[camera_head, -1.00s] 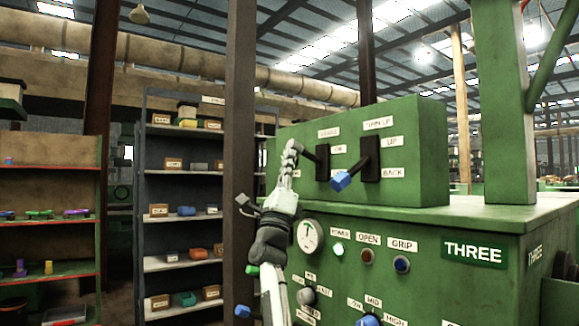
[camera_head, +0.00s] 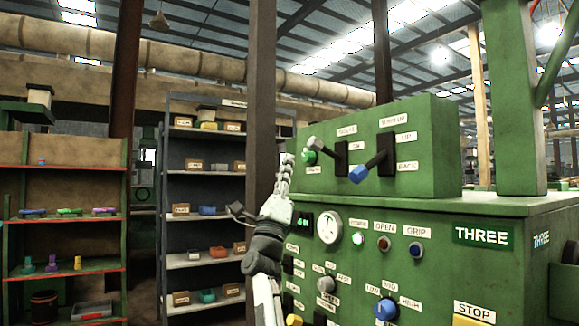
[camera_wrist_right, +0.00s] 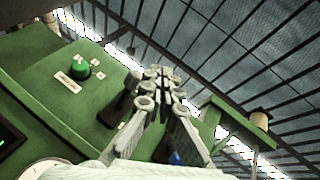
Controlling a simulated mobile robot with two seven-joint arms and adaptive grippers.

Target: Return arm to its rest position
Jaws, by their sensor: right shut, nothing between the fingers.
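My right gripper (camera_head: 285,172) points up in the head view, its fingers together and empty. It shows just left of the green control box (camera_head: 435,150) and its two levers. No contact with either shows. In the right wrist view the closed fingers (camera_wrist_right: 160,82) stand against the roof, with a green knob (camera_wrist_right: 80,69) to their left and a blue knob (camera_wrist_right: 174,158) low behind them. My left gripper is not in view.
The green machine's front panel has a gauge (camera_head: 329,228), a grip button (camera_head: 416,248) and a large blue dial (camera_head: 385,309). A dark post (camera_head: 262,90) stands behind my gripper. A grey shelf rack (camera_head: 205,155) and a green rack (camera_head: 65,165) stand left.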

